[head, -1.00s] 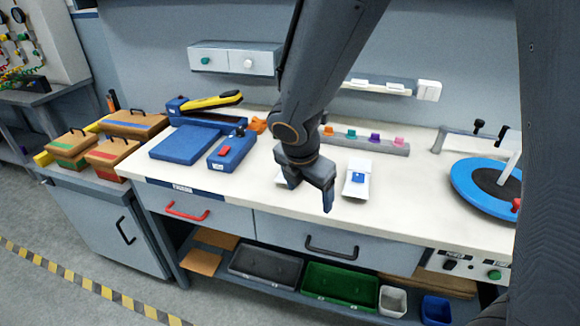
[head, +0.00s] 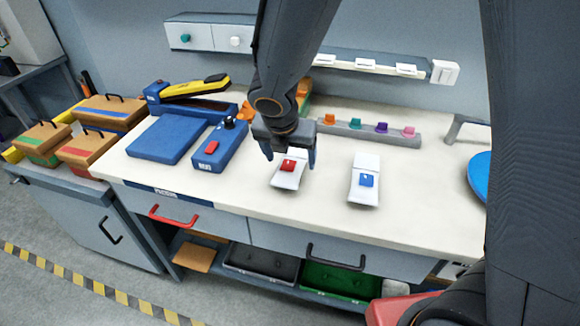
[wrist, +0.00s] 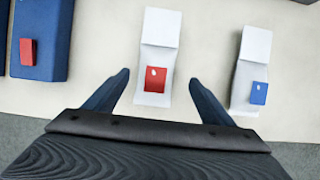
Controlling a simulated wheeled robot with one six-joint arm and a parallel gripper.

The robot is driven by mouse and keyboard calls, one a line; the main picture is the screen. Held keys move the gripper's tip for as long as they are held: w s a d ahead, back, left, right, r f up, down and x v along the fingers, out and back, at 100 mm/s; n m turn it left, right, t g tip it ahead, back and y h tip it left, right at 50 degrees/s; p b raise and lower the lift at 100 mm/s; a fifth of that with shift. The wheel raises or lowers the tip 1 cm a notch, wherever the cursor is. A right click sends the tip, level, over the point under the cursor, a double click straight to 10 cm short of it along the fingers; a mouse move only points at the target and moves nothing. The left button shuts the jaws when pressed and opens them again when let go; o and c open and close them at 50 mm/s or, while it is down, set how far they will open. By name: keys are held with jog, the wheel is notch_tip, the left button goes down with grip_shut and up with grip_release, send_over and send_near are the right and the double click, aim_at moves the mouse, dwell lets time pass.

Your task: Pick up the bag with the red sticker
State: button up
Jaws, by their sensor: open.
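The bag with the red sticker (head: 289,172) is a small white packet lying on the white worktop. It also shows in the wrist view (wrist: 158,50), ahead of the fingertips and roughly between their lines. A similar white bag with a blue sticker (head: 364,182) lies to its right, also seen in the wrist view (wrist: 250,70). My gripper (head: 290,157) is open and empty, over the far part of the red-stickered bag in the head view. In the wrist view the two fingers (wrist: 159,82) are spread wider than the bag. Whether they touch anything cannot be told.
A blue device with a red button (head: 219,146) and a blue plate (head: 167,139) lie left of the bags. A grey rack with coloured knobs (head: 370,131) stands behind. The worktop (head: 440,205) is clear right of the bags.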

aim_at(289, 164)
jog(key=shift+w+a+f, duration=0.1)
jog(key=shift+w+f, duration=0.05)
jog(key=shift+f, duration=0.3)
jog(key=shift+w+a+f, duration=0.1)
jog(key=shift+w+f, duration=0.05)
jog(key=shift+f, duration=0.25)
jog(key=b+x, duration=0.1)
jog(key=x, duration=0.3)
jog(key=shift+w, duration=0.15)
jog(key=c, duration=1.3)
